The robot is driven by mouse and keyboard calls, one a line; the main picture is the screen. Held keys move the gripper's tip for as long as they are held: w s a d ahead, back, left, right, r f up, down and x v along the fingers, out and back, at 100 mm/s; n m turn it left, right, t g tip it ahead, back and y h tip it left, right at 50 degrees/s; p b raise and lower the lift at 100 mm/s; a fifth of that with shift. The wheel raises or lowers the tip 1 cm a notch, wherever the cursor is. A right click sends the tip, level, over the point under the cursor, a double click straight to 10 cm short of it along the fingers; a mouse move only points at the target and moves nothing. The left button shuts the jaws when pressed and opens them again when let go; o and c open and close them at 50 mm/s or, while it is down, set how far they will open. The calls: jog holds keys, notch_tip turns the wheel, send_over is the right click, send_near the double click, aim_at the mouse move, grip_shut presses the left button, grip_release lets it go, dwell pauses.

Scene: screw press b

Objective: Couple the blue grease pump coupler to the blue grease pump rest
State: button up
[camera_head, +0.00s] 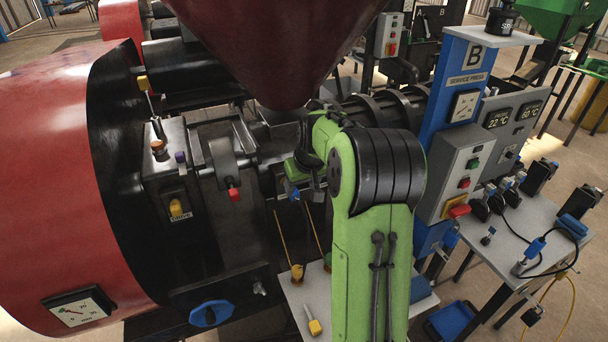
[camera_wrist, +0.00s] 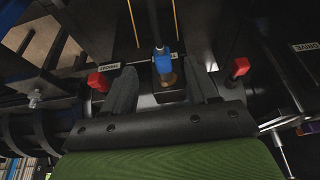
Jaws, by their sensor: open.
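A blue coupler (camera_wrist: 162,61) stands in the middle of the wrist view, above a brass fitting (camera_wrist: 168,78), with a dark hose or rod running up from it. My gripper (camera_wrist: 163,88) is open, with one dark finger on each side of it and gaps between. In the head view my gripper (camera_head: 304,178) is at the press below the red hopper, beside a small blue part (camera_head: 292,191), likely the same coupler. Another blue coupler (camera_head: 536,246) with a black cable is at the right table. I cannot tell which part is the blue grease pump rest.
Red knobs (camera_wrist: 100,81) and (camera_wrist: 240,67) flank my fingers. The red hopper (camera_head: 270,45) hangs close above my arm. A blue post (camera_head: 440,120) with a control box (camera_head: 460,170) stands right. A grey table (camera_head: 500,250) holds several connectors. Yellow fittings (camera_head: 315,327) lie on a lower shelf.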

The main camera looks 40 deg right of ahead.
aim_at(298, 199)
jog(key=x, duration=0.6)
jog(key=shift+w+f, duration=0.2)
jog(key=shift+c, duration=0.3)
jog(key=shift+s, duration=0.1)
grip_shut()
